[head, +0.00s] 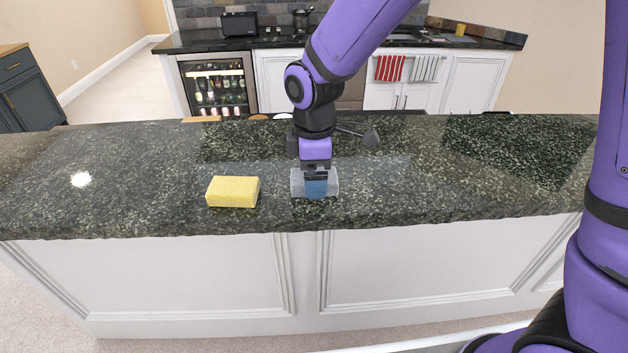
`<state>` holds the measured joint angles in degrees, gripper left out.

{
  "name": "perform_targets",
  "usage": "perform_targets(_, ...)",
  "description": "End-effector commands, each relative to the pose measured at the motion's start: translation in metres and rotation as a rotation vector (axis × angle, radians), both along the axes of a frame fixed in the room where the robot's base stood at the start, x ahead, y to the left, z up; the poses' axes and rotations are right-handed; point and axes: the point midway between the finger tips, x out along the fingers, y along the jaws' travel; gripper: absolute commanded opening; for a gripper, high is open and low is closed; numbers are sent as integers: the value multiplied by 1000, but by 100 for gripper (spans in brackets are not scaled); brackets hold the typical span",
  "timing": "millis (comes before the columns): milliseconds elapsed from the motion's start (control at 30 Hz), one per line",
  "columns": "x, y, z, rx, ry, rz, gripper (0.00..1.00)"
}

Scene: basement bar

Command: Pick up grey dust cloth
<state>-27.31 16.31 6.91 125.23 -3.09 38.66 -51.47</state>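The grey dust cloth (331,184) appears as a light grey patch on the dark granite counter, near its front edge, in the head view. My gripper (316,188) points down right over it and covers its middle. Grey shows on both sides of the gripper. A blue part shows at the gripper's lower end. The fingers are too small and overlapped to tell whether they are open or shut, or whether they touch the cloth. No lift of the cloth off the counter can be made out.
A yellow sponge-like block (232,191) lies on the counter (120,190) left of my gripper. A dark grey object (369,136) shows just right of my wrist. The counter is clear at far left and right. A back counter with a bottle fridge (217,85) stands behind.

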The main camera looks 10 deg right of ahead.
Motion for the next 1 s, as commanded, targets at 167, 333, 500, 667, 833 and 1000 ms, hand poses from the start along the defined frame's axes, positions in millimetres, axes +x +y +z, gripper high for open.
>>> perform_targets(167, 0, 0, -15, -1, 1, 0, 96)
perform_targets(333, 0, 0, -16, 0, -1, -1, 96)
perform_targets(500, 0, 0, -16, 0, -1, -1, 73)
perform_targets(667, 0, 0, -16, 0, -1, -1, 42)
perform_targets(833, 0, 0, -16, 0, -1, -1, 42)
perform_targets(1000, 1, 0, -13, 1, -1, -1, 42)
